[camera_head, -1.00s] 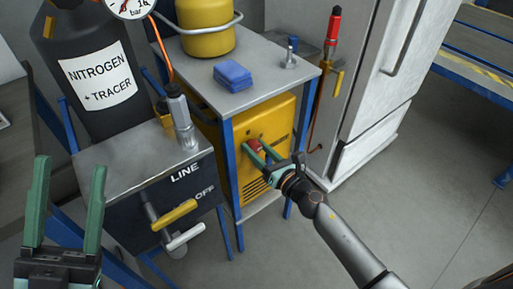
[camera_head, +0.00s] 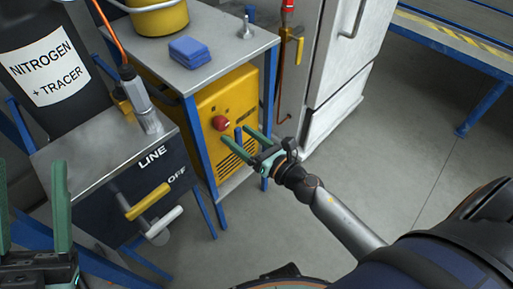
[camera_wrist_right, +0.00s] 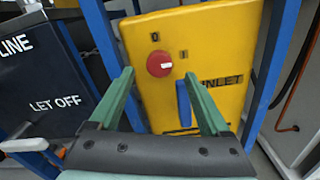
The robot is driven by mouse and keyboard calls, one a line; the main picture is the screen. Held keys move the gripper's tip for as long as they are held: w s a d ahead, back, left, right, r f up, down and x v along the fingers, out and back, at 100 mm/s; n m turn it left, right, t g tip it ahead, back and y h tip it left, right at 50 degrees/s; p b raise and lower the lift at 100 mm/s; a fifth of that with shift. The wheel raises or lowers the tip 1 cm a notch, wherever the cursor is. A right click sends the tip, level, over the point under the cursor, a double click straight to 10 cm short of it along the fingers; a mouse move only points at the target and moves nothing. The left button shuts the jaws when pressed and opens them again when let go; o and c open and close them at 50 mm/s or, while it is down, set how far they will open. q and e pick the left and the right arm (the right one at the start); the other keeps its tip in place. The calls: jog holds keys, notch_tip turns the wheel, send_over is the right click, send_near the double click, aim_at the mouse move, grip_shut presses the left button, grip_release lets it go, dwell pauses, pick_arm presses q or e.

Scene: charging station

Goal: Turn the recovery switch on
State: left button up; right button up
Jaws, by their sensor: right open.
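The red round switch knob (camera_head: 221,123) sits on the front of the yellow recovery machine (camera_head: 207,105) under the small table. In the right wrist view the knob (camera_wrist_right: 159,63) has a white mark on its right side, toward the "I" label; "0" is above it. My right gripper (camera_head: 238,136) is open, its green fingers apart, below and right of the knob and not around it. An upright blue piece (camera_wrist_right: 184,103) shows between its fingers; I cannot tell whether they touch it. My left gripper (camera_head: 32,175) is open and empty at the lower left.
The metal-topped table (camera_head: 210,72) with blue legs holds a blue cloth (camera_head: 188,49). Left stands a dark LINE/OFF valve box (camera_head: 120,185) with yellow and white handles, below a nitrogen cylinder (camera_head: 25,40). Right is a white cabinet (camera_head: 333,105). The floor at right is clear.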

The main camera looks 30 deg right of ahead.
jog(key=v, duration=0.6)
jog(key=shift+b, duration=0.45)
jog(key=shift+s, duration=0.1)
